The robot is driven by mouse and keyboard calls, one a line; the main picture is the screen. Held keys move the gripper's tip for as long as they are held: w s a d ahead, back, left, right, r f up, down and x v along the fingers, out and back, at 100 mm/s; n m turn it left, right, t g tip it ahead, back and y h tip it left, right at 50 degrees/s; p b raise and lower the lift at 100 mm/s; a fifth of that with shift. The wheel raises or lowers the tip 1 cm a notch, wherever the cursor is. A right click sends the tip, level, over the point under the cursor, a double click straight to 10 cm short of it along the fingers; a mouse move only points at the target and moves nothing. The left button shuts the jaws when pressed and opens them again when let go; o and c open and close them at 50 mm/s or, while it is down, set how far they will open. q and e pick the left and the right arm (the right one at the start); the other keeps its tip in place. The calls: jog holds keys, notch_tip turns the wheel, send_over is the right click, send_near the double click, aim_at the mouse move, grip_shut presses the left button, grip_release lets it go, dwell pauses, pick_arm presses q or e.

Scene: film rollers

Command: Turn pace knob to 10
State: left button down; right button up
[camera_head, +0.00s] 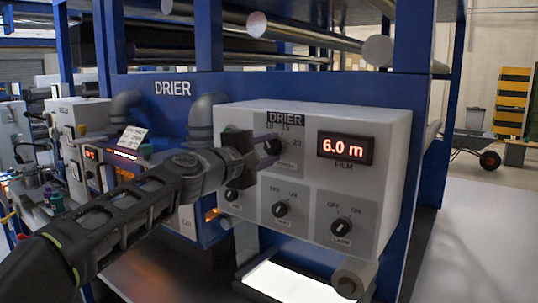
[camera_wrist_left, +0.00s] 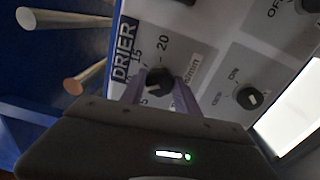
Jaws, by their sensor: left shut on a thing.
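The pace knob (camera_wrist_left: 160,78) is a dark round knob on the white DRIER control box (camera_head: 345,118). Around it a scale shows 15 and 20, with a partly hidden "min" label. In the head view the knob (camera_head: 273,147) is partly covered by my left gripper (camera_head: 262,146). In the wrist view my left gripper (camera_wrist_left: 159,92) has its two purple fingers on either side of the knob, closed on it. I cannot tell which number the knob points at. My right gripper is in neither view.
A red display (camera_head: 345,148) reads 6.0 m, labelled FILM. Below are switch knobs, including the middle one (camera_head: 280,209) and the right one (camera_head: 341,227). Blue frame posts (camera_head: 413,40) and rollers (camera_head: 377,50) stand around the box.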

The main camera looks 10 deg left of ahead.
pick_arm(q)
jog(key=shift+f+m, duration=0.1)
jog(key=shift+m, duration=0.5)
jog(key=c, duration=0.9)
grip_release()
